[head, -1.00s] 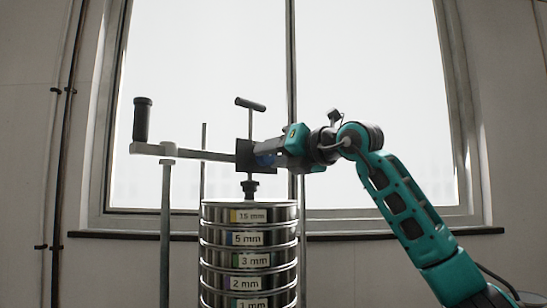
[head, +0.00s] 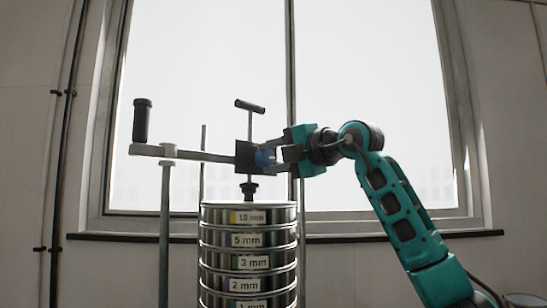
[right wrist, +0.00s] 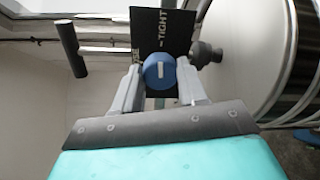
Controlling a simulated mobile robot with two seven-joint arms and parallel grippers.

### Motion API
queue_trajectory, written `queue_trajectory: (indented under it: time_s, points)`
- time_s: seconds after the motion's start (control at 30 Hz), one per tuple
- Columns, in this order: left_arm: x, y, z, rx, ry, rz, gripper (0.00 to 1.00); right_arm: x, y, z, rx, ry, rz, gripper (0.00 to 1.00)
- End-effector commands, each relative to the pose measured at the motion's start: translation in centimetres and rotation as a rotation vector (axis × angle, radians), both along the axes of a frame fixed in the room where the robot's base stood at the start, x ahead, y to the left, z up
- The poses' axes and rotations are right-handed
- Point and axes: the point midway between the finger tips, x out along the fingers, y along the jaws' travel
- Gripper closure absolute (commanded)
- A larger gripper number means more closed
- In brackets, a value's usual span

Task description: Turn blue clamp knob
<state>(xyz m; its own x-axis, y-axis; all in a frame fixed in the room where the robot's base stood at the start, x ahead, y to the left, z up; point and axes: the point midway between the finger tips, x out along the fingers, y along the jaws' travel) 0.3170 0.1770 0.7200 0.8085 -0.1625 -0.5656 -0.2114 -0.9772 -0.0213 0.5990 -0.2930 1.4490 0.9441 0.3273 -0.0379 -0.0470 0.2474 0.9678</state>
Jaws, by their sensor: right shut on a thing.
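The blue clamp knob (head: 265,157) sits on the right side of the dark clamp block, above the sieve stack. My right gripper (head: 276,155) reaches it from the right, with its fingers around the knob. In the right wrist view the round face of the blue knob (right wrist: 152,71) lies between the two pale fingers, with a short white mark running roughly up and down. Behind it is a dark plate (right wrist: 150,33) with the word TIGHT. The right gripper is shut on the knob. My left gripper is not in view.
A stack of labelled metal sieves (head: 249,252) stands below the clamp. A T-handle (head: 250,106) rises above the block. A grey arm (head: 205,155) runs left to a post and a black upright handle (head: 142,120). A window is behind.

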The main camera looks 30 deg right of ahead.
Motion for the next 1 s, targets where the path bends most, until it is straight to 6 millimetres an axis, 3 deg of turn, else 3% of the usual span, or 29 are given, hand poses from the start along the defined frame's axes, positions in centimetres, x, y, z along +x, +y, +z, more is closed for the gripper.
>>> queue_trajectory:
  time_s: [0.77, 0.8, 1.0]
  points:
    - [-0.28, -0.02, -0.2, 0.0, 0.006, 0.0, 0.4, 0.03, -0.04, -0.07, 0.106, 0.04, -0.001, 0.89]
    - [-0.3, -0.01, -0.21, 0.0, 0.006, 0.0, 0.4, 0.03, -0.03, -0.07, 0.106, 0.04, -0.001, 0.57]
    - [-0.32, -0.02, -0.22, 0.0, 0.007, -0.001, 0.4, 0.02, -0.03, -0.05, 0.104, 0.038, -0.001, 0.38]
